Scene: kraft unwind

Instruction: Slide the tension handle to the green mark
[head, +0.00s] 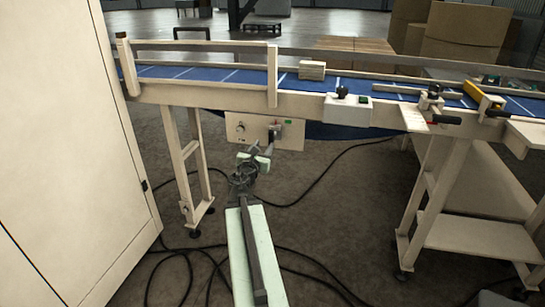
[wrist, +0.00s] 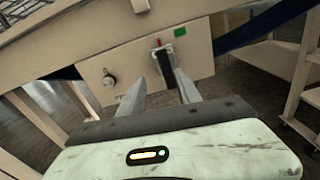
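The tension handle (wrist: 163,62) is a dark lever in a slot on the beige panel (wrist: 125,72), with a little red and white at its upper end. The green mark (wrist: 180,32) is a small rectangle on the panel, above and right of the handle. In the head view the green mark (head: 288,121) shows at the panel's upper right. My gripper (wrist: 158,76) is open, its two fingers apart and pointing at the panel, with the handle's lower part showing between the tips. I cannot tell whether either finger touches it. In the head view my gripper (head: 271,141) partly covers the handle.
A round knob (wrist: 108,78) sits on the panel's left side. The panel hangs below the conveyor (head: 220,97) with its blue belt. A white cabinet (head: 65,150) stands at left, and a leg frame (head: 185,165) between. Cables (head: 325,175) lie on the floor.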

